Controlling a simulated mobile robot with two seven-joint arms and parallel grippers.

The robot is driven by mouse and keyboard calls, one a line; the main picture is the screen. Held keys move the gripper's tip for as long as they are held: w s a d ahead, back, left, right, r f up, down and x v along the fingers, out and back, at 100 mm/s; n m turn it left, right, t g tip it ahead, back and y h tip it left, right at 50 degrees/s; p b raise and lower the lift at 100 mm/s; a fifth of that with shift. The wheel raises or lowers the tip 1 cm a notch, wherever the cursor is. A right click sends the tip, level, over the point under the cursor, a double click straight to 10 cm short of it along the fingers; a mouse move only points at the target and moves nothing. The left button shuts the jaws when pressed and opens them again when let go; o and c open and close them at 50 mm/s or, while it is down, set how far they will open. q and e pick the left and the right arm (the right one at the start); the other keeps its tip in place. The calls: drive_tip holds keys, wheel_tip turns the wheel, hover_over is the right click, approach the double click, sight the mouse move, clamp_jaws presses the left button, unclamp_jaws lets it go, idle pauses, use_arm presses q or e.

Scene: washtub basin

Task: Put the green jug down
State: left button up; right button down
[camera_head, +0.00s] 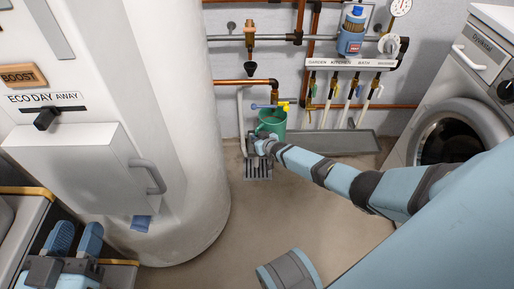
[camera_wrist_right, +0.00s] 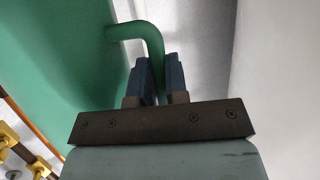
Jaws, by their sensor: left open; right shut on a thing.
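The green jug (camera_head: 272,121) is near the back wall in the head view, above or at the floor drain grate (camera_head: 258,168); I cannot tell whether its base touches anything. My right gripper (camera_head: 262,142) is at the jug's near side. In the right wrist view the right gripper's blue fingers (camera_wrist_right: 155,78) are shut on the jug's green handle (camera_wrist_right: 150,38), and the jug's wall (camera_wrist_right: 60,70) fills the left side. My left gripper (camera_head: 75,240) is open and empty at the lower left of the head view.
A white cylindrical tank (camera_head: 180,120) stands left of the jug. Copper pipes and a yellow-handled tap (camera_head: 283,104) are close to the jug. A shallow grey tray (camera_head: 335,141) lies along the wall. A washing machine (camera_head: 455,90) stands right. The middle floor is clear.

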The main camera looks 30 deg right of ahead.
wheel_tip(320, 180, down, 3)
drive_tip(key=shift+f+b, duration=0.1)
drive_tip(key=shift+b, duration=1.15)
drive_tip(key=shift+f, duration=0.25)
drive_tip(key=shift+r, duration=0.15)
use_arm(q)
drive_tip(key=shift+w+a+r+m+t, duration=0.25)
drive_tip(key=shift+w+a+m+t, duration=0.25)
drive_tip(key=shift+m, duration=0.5)
use_arm(e)
drive_tip(key=c, duration=1.1)
unclamp_jaws()
use_arm(q)
drive_tip(key=shift+d, duration=0.15)
